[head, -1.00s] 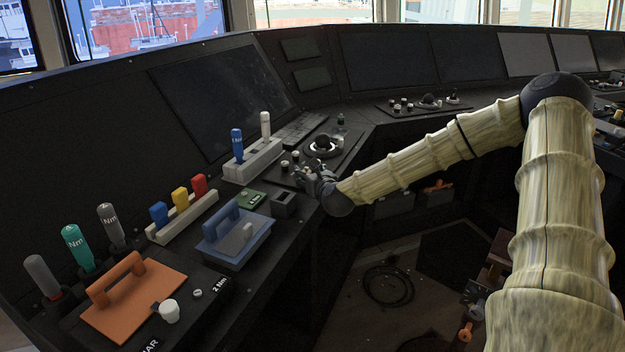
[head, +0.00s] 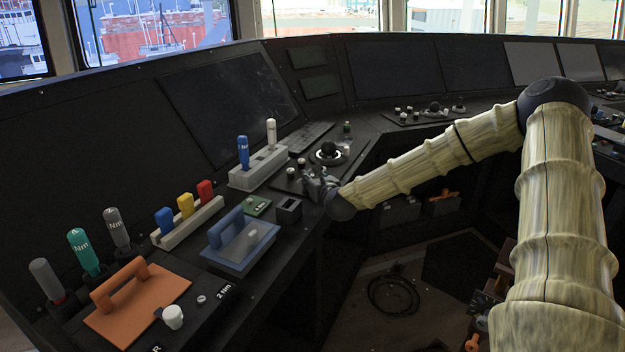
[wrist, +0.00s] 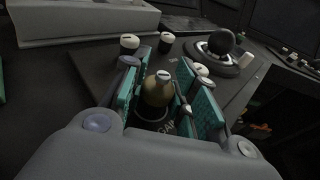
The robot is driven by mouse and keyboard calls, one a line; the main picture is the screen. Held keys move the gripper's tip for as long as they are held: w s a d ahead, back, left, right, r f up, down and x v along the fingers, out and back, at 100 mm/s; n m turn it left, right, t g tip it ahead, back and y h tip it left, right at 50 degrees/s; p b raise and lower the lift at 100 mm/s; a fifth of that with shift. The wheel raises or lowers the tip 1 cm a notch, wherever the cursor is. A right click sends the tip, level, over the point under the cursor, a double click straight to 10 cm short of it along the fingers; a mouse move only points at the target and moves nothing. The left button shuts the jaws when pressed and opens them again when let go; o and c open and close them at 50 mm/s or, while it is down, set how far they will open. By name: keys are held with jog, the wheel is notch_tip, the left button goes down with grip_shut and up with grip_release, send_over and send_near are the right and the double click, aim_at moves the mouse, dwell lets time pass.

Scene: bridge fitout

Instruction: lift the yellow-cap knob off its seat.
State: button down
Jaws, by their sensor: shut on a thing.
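The yellow-cap knob (wrist: 157,88) shows in the wrist view as a dull yellow-brown dome with a small pale top. It stands between the teal finger pads of my gripper (wrist: 166,100), which is shut on it. A dark collar with white lettering shows below the dome. Whether the knob is seated or raised cannot be told. In the head view my gripper (head: 319,184) is low over the console by the trackball panel, and its fingers hide the knob.
Black knobs with white caps (wrist: 130,43) stand close ahead, one near the right finger. A trackball (wrist: 221,43) lies beyond. The console edge drops away right.

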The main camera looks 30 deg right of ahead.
jog(key=shift+r+p, duration=1.2)
jog(key=shift+r, duration=1.3)
